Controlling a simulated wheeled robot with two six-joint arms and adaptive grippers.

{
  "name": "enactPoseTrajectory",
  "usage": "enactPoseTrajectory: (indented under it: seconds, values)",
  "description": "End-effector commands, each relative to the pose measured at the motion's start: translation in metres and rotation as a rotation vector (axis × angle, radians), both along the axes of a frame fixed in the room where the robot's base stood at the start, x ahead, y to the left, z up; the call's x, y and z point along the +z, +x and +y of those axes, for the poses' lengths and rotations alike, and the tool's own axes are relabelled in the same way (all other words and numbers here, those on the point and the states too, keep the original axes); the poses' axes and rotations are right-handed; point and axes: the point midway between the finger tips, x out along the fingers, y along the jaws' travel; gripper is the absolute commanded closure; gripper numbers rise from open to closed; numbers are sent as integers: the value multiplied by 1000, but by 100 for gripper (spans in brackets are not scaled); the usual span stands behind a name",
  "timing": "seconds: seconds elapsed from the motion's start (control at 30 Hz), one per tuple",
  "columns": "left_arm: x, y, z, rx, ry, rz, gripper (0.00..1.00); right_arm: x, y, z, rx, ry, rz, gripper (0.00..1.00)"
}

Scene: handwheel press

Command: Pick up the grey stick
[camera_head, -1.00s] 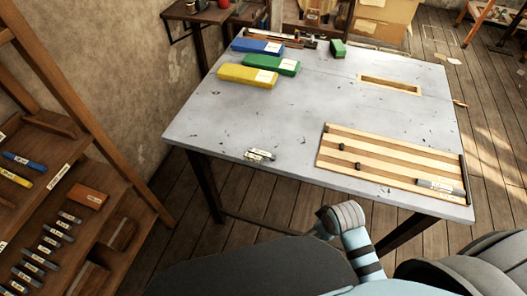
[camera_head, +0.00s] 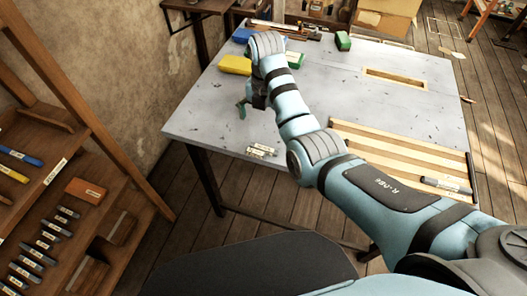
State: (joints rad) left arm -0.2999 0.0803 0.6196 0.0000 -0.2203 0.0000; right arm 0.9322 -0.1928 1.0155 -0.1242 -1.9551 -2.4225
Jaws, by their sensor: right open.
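A short grey stick with a white label (camera_head: 262,150) lies on the table near its front edge. Another grey stick with a label (camera_head: 442,184) lies at the right end of the striped wooden board. My right arm reaches in from the right across the table. Its gripper (camera_head: 243,108) is open and empty above the table, up and left of the front-edge stick and apart from it. My wrist partly hides the gripper. My left gripper is not in view.
The grey table (camera_head: 400,105) holds a yellow block (camera_head: 234,65), a blue block (camera_head: 243,35) and a green block (camera_head: 343,41) at the back. The striped board (camera_head: 400,160) is partly behind my arm. A shelf at left holds several grey sticks (camera_head: 30,262).

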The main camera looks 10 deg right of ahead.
Motion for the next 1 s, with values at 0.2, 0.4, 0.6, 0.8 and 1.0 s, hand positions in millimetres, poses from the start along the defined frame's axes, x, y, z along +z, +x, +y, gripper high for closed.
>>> enactPoseTrajectory:
  seconds: [0.2, 0.4, 0.6, 0.8, 1.0]
  values:
    - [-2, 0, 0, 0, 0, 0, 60, -51, -1, 0, -3, 0, 2, 2]
    - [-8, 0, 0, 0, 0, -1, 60, -82, -1, 4, -3, 0, 4, 2]
    - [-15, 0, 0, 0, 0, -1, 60, -110, 0, 5, -5, 1, 0, 2]
    - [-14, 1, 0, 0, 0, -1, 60, -108, 0, 5, -6, 2, -1, 6]
    - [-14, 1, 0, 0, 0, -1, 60, -108, 0, 5, -6, 2, -1, 38]
